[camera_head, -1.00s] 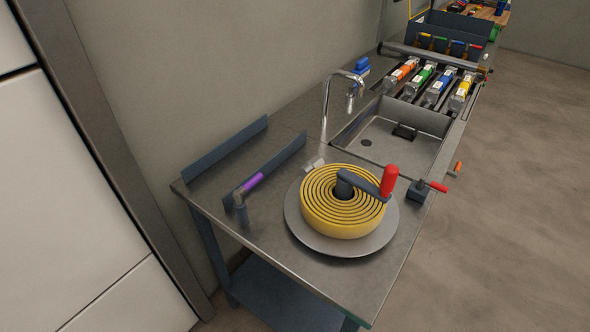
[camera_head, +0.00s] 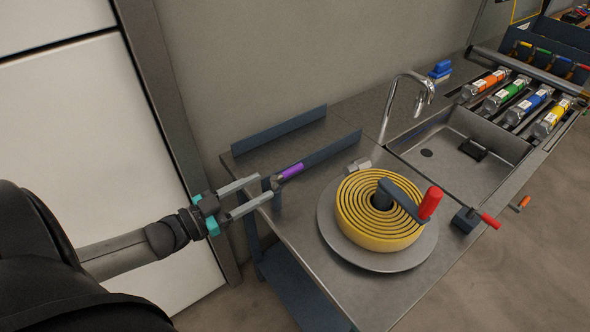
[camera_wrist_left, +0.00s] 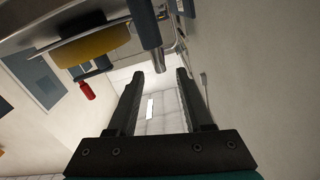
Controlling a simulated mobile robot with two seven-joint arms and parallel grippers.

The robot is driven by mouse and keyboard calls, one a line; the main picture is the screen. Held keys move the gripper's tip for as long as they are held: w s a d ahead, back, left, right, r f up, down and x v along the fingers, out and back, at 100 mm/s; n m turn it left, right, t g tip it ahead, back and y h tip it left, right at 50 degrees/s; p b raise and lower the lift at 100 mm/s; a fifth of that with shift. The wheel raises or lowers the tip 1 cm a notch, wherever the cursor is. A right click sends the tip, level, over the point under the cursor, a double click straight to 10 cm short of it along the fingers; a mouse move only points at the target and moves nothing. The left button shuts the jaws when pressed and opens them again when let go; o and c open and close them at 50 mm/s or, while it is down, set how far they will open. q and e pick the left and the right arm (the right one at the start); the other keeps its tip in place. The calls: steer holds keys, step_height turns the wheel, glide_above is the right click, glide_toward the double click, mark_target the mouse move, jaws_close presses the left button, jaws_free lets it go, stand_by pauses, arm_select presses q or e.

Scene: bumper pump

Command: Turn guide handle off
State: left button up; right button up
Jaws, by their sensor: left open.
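A handle with a purple band (camera_head: 292,170) and a grey end lies along the long dark guide rail (camera_head: 335,149) at the left of the steel table. My left gripper (camera_head: 266,189) is open, with its fingertips close to the grey end of this handle. In the left wrist view a grey cylindrical post (camera_wrist_left: 151,48) hangs just beyond and between the open fingertips (camera_wrist_left: 160,73). Nothing is between the fingers further back. I cannot tell whether the fingertips touch the handle. My right gripper is not in view.
A yellow coil (camera_head: 354,212) with a red-knobbed crank (camera_head: 431,202) sits on a round plate right of the handle. A red lever (camera_head: 490,221) on a small box, a faucet (camera_head: 421,92) and a sink (camera_head: 433,136) lie beyond. A second rail (camera_head: 280,131) stands at the back.

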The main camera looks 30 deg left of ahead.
mark_target(294, 167)
arm_select(q)
steer(key=b+x, duration=0.1)
steer(key=x, duration=0.9)
steer(key=shift+w+d, duration=0.1)
jaws_close()
stand_by(1.3)
